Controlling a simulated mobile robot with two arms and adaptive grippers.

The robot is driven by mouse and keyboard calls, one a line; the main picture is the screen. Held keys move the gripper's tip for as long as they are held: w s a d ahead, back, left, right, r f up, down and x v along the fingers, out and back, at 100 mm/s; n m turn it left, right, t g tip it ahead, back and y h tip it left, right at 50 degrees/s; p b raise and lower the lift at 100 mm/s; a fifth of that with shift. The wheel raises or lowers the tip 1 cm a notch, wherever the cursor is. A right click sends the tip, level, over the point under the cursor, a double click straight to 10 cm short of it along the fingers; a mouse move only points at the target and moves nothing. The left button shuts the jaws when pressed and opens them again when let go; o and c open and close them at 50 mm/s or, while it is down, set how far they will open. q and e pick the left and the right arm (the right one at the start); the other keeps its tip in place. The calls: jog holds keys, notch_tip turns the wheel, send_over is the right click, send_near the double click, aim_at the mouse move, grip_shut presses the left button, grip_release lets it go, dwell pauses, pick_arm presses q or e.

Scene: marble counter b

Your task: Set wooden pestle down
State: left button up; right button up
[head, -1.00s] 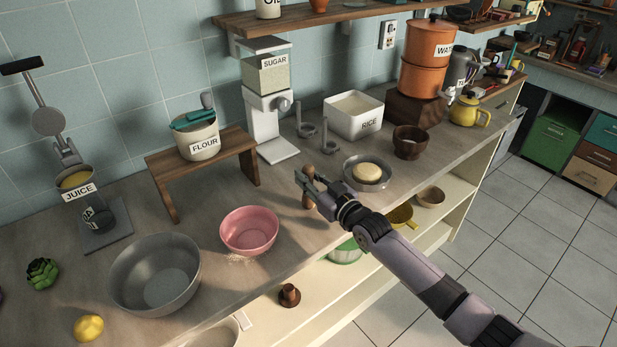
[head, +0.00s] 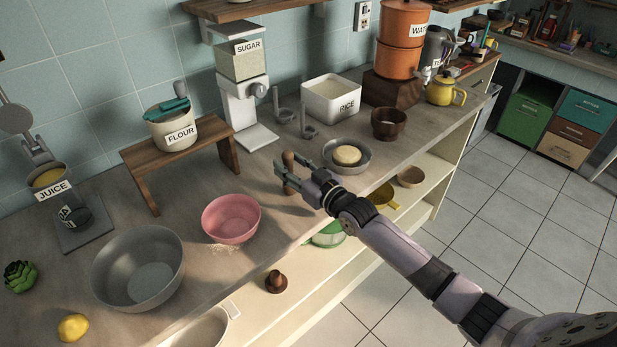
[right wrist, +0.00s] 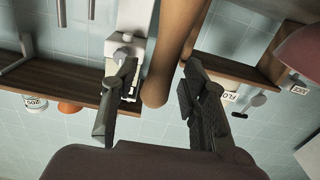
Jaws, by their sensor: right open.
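The wooden pestle (head: 288,174) stands upright on the marble counter (head: 180,215), between the pink bowl and the small grey bowl. It also shows large in the right wrist view (right wrist: 167,55), coming down from the top with its rounded end between the fingers. My right gripper (head: 283,174) is open around the pestle, reaching in from the right. In the right wrist view its fingers (right wrist: 160,95) are spread, with a visible gap on each side of the pestle's end. The pestle's lower part is partly hidden by a finger in the head view. My left gripper is not in view.
A pink bowl (head: 231,219) stands left of the pestle, with spilled powder at its front. A grey bowl (head: 369,156) holding a round yellowish item stands to the right. Metal hooks (head: 306,128) and a sugar dispenser (head: 240,85) stand behind. The counter's front edge is close.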

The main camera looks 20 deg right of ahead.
jog(key=b+v, duration=0.1)
jog(key=v, duration=0.9)
jog(key=shift+s, duration=0.3)
jog(key=shift+d+r, duration=0.1)
jog(key=shift+d, duration=0.05)
